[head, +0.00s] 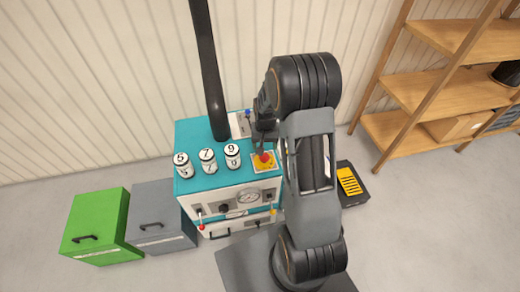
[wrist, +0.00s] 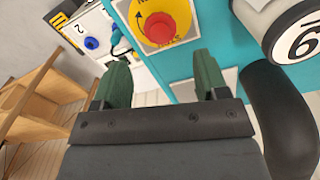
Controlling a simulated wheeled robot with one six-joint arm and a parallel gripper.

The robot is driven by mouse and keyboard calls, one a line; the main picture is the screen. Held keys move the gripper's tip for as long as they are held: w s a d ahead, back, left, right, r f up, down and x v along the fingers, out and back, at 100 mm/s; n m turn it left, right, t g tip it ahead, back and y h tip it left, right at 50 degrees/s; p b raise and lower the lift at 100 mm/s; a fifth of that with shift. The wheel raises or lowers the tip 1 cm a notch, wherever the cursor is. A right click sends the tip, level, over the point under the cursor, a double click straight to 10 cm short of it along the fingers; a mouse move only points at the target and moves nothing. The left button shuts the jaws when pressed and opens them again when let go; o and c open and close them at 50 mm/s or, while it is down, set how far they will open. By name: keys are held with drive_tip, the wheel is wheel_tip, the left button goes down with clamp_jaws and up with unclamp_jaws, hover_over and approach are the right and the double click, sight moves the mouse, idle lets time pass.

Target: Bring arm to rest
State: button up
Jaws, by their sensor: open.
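My arm stands over the right side of the teal-topped machine (head: 195,133). My gripper (wrist: 162,62) is open in the wrist view, with two green fingers apart and nothing between them. In the head view it is dark and partly hidden beside my arm, above the machine's top. A red push button (wrist: 166,22) on a yellow plate lies beyond the fingers in the wrist view. The button (head: 264,158) also shows in the head view, just below the gripper.
Three numbered white cylinders, 5 (head: 184,166), 7 (head: 208,161) and 9 (head: 232,156), stand on the machine. A black post (head: 207,60) rises behind them. Green (head: 97,222) and grey (head: 160,215) cabinets stand left. Wooden shelves (head: 440,90) and a black-yellow bin (head: 349,182) are right.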

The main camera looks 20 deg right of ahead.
drive_tip(key=shift+s, duration=0.1)
drive_tip(key=s+a+r+n+t+p, duration=0.1)
drive_tip(key=s+a+r+n+p, duration=0.1)
drive_tip(key=s+a+r, duration=0.3)
drive_tip(key=s+a+r+n+t+p, duration=0.2)
drive_tip(key=s+r, duration=0.9)
drive_tip(key=r, duration=0.8)
drive_tip(key=a+n+p, duration=0.1)
drive_tip(key=a, duration=0.1)
drive_tip(key=shift+a+r+t, duration=0.25)
drive_tip(key=shift+a+t, duration=0.05)
drive_tip(key=shift+a, duration=0.05)
